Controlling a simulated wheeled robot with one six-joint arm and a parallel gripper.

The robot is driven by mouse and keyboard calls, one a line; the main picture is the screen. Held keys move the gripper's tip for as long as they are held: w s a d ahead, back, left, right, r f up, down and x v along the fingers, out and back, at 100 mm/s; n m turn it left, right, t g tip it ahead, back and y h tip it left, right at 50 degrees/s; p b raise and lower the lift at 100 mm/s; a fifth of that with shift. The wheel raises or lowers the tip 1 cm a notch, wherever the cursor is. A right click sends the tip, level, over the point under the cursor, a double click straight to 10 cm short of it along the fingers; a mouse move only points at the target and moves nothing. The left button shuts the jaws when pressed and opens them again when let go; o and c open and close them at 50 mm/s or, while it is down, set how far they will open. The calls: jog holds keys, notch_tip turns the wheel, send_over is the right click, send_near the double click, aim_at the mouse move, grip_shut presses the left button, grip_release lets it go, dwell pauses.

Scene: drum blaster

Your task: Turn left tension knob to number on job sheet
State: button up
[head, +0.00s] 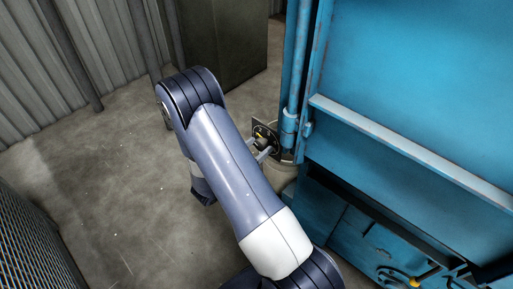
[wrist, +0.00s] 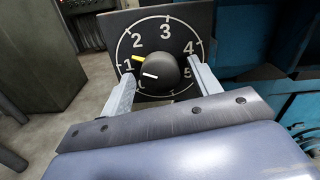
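The tension knob (wrist: 158,72) is a round black knob on a dark square dial plate (wrist: 172,20) with a white ring and numbers. A yellow pointer on it points up-left, between 1 and 2; a white mark shows on its face. My gripper (wrist: 161,73) is open, with one finger on each side of the knob and a visible gap to it. In the head view the dial plate (head: 267,129) stands beside the blue machine, with my gripper (head: 262,152) in front of it, partly covered by my arm. No job sheet is seen in either view.
The blue machine (head: 420,80) fills the right side, with a ledge (head: 410,150) and a vertical pipe (head: 293,70) close to the dial. A dark cabinet (head: 225,45) stands behind. Bare concrete floor (head: 110,190) lies to the left, with a mesh panel (head: 35,240) at lower left.

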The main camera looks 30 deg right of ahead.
jog(key=c, duration=0.9)
jog(key=shift+f+m+b, duration=0.1)
jog(key=shift+m+b, duration=0.2)
jog(key=shift+b, duration=0.15)
jog(key=m+b, duration=0.2)
jog(key=b, duration=0.1)
jog(key=shift+f+m, duration=0.15)
jog(key=shift+m, duration=0.25)
jog(key=m+b, duration=0.5)
jog(key=b, duration=0.1)
jog(key=m+b, duration=0.4)
jog(key=b, duration=0.2)
jog(key=shift+m, duration=0.4)
jog(key=m+b, duration=0.2)
jog(key=b, duration=0.1)
jog(key=shift+r+m, duration=0.2)
jog(key=shift+m, duration=0.1)
